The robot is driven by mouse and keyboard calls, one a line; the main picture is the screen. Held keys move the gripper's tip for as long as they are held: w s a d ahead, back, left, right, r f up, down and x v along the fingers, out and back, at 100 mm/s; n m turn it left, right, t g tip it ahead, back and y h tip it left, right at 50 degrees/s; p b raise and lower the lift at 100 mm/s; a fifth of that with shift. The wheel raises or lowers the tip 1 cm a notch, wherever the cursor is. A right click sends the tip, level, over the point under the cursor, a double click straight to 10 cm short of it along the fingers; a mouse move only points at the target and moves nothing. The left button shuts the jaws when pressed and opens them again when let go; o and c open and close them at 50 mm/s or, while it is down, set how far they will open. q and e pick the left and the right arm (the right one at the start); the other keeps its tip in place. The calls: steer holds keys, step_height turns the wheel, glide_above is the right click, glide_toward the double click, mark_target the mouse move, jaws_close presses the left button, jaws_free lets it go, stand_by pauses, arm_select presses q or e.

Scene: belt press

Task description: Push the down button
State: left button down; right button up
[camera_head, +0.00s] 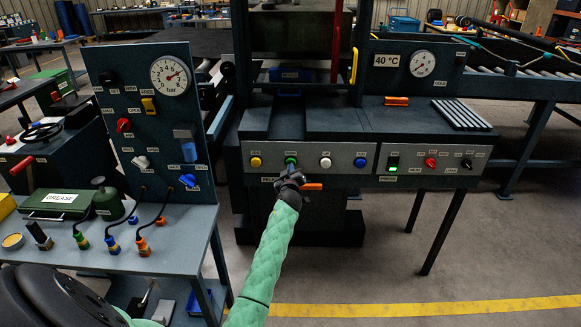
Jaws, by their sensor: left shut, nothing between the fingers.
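The press front panel (308,170) carries a row of push buttons: a yellow button (256,162), a green button (291,160), a white button (325,162) and a blue button (360,162). Their small labels are too blurred to read, so I cannot tell which one is the down button. My left gripper (291,181), at the end of a green-sleeved arm, is shut and empty. It appears just below the green button and close to the panel; I cannot tell if it touches. It hides part of the panel's lower edge there. My right gripper is out of view.
An upright gauge board (150,120) stands at left on a bench (180,255) with a grease box (58,203). Floor with a yellow line (420,308) is clear in front.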

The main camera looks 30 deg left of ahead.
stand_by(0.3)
arm_select(q)
steer(key=shift+w+a+b, duration=0.35)
steer(key=shift+w+b, duration=0.05)
steer(key=shift+w, duration=0.1)
stand_by(0.7)
steer(key=shift+p+v, duration=0.45)
steer(key=shift+v, duration=2.4)
steer(key=shift+w, duration=0.1)
